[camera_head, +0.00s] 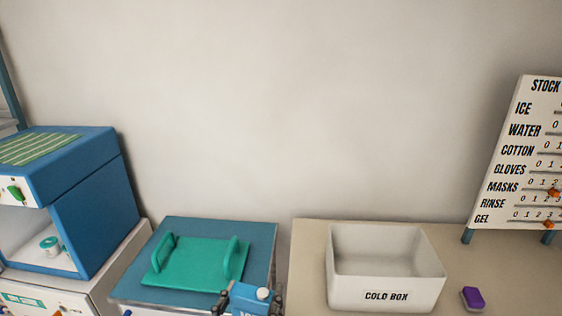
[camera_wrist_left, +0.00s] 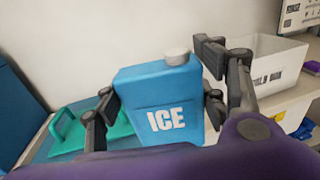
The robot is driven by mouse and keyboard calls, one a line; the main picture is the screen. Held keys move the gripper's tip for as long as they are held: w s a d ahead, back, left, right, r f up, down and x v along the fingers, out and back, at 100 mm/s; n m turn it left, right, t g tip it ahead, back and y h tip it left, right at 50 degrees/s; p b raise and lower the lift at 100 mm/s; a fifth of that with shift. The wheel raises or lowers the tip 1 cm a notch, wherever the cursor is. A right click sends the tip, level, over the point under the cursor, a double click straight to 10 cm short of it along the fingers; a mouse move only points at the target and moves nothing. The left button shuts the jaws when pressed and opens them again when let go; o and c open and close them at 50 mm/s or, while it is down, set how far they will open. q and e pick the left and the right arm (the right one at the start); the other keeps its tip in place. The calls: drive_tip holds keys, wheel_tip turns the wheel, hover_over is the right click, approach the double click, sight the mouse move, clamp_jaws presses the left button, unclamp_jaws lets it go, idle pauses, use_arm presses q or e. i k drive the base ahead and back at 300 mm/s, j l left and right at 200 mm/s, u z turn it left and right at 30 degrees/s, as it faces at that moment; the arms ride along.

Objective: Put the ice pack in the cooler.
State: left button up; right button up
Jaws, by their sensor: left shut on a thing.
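The ice pack (camera_wrist_left: 160,102) is a blue block with a grey-white cap and the word ICE on its face. My left gripper (camera_wrist_left: 163,100) is shut on it, with dark fingers at both sides. In the head view the ice pack (camera_head: 249,299) and my left gripper (camera_head: 248,300) show at the bottom edge, in front of the teal lid. A white open box marked COLD BOX (camera_head: 386,293) stands on the beige counter to the right; its inside looks empty. It also shows at the upper right of the left wrist view (camera_wrist_left: 282,62). My right gripper is not in view.
A teal lid with two handles (camera_head: 197,262) lies on a blue-topped unit (camera_head: 262,235) at the left. A blue cabinet (camera_head: 95,200) stands further left. A purple-topped block (camera_head: 473,298) lies right of the cold box. A stock board (camera_head: 520,150) stands at the back right.

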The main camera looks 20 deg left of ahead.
sight(36, 248)
drive_tip(key=j+u, duration=0.2)
drive_tip(key=j, duration=0.45)
drive_tip(key=j+u, duration=0.2)
drive_tip(key=j, duration=0.5)
drive_tip(key=j+u, duration=0.2)
drive_tip(key=j, duration=0.45)
drive_tip(key=i+j+u, duration=0.1)
drive_tip(key=j+u, duration=0.15)
drive_tip(key=j, duration=0.85)
drive_tip(key=i+j+u, duration=0.1)
drive_tip(key=j, duration=0.4)
drive_tip(key=i+j, duration=0.1)
drive_tip(key=i, duration=0.2)
drive_tip(key=i+j, duration=0.15)
drive_tip(key=i, duration=0.15)
